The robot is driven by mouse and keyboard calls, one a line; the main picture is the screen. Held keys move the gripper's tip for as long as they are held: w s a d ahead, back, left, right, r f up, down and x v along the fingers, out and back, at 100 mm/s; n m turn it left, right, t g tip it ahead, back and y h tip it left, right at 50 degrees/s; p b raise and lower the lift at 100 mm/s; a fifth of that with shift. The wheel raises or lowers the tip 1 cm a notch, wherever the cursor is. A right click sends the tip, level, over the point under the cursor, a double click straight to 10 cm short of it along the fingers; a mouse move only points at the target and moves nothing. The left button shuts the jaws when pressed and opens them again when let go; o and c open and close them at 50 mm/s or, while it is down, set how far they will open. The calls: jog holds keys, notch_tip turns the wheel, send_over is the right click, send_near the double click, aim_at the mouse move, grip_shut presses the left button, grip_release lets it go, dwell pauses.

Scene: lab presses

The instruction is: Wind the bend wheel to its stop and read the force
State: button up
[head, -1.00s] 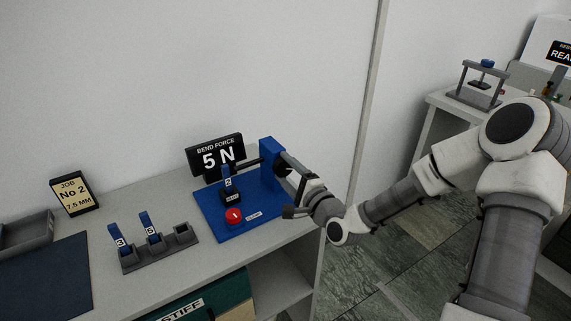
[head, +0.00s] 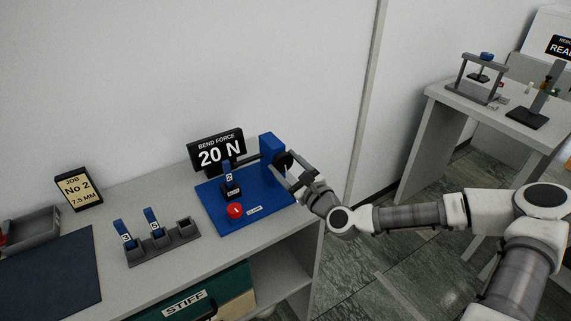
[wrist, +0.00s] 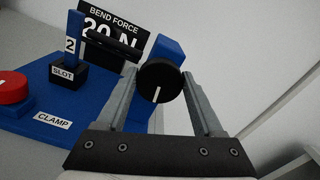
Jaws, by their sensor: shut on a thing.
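The blue bend press (head: 259,207) stands at the right end of the bench. Its black wheel (wrist: 159,84) has a white mark pointing downward in the wrist view. My gripper (head: 289,172) is shut on the wheel, with one finger on each side; its fingers also show in the wrist view (wrist: 160,95). The bend force display (head: 219,152) reads 20 N. A blue strip marked 2 (head: 228,171) stands upright in the black slot block (head: 230,190). The red clamp button (head: 235,210) sits at the front of the press base.
A grey rack (head: 163,248) holds blue strips marked 3 and 5 and has an empty place on its right. A job card (head: 77,189) reads No 2, 7.5 MM. A teal STIFF box (head: 190,296) sits below. Another table (head: 431,112) stands at right.

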jog(key=m, duration=0.5)
jog(key=shift+w+d+r+m, duration=0.1)
jog(key=shift+d+m, duration=0.05)
jog(key=shift+m, duration=0.15)
jog(key=m, duration=0.4)
jog(key=shift+m, duration=0.3)
jog(key=m, duration=0.3)
jog(key=shift+f+m+b, duration=0.2)
jog(key=shift+m+b, duration=1.1)
jog(key=shift+m, duration=1)
jog(key=o, duration=1.4)
